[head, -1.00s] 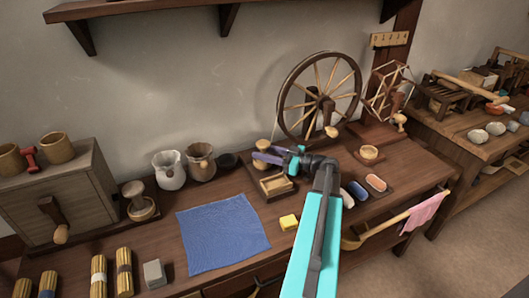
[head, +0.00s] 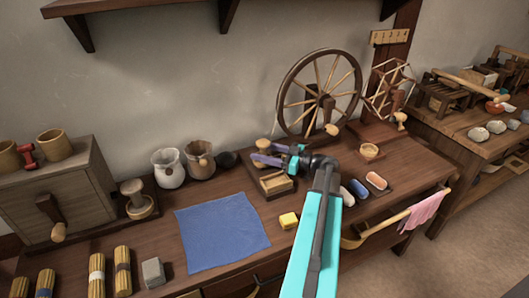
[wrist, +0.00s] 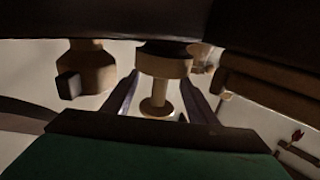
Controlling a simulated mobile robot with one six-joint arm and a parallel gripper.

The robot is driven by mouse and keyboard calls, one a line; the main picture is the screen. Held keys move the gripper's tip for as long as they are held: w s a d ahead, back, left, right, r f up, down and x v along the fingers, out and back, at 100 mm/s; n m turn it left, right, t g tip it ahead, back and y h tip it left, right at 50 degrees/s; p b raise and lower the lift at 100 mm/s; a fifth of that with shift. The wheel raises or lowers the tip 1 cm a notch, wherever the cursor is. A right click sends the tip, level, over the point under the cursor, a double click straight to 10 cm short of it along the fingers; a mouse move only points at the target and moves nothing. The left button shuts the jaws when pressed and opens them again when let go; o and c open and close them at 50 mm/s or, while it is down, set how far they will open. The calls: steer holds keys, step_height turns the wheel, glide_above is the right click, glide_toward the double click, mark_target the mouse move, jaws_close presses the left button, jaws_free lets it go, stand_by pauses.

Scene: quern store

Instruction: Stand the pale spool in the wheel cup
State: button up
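A pale spool (head: 263,144) stands at the left of the spinning wheel's foot, partly hidden by my gripper in the head view. In the wrist view the pale spool (wrist: 159,88) is upright, with a wide top and a thin stem. My gripper (head: 262,155) is level beside it. Its two purple fingers lie either side of the spool, with gaps at the stem in the wrist view. The spinning wheel (head: 281,92) stands behind. A small tan cup (head: 369,152) sits right of my gripper; I cannot tell if it is the wheel cup.
A wooden tray (head: 276,184) lies just below my gripper. A yellow block (head: 289,221) and a blue cloth (head: 222,232) lie in front. A skein winder (head: 386,92) stands at the right.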

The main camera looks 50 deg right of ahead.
steer(key=shift+r, duration=0.15)
steer(key=shift+r+p, duration=0.25)
steer(key=shift+p, duration=0.3)
steer(key=shift+b+v, duration=0.3)
steer(key=shift+v, duration=3.5)
steer(key=shift+w+r+p, duration=0.1)
steer(key=shift+r+p, duration=0.75)
steer(key=shift+p, duration=0.05)
step_height(320, 180, up, 32)
steer(key=p, duration=3.2)
steer(key=shift+r, duration=0.15)
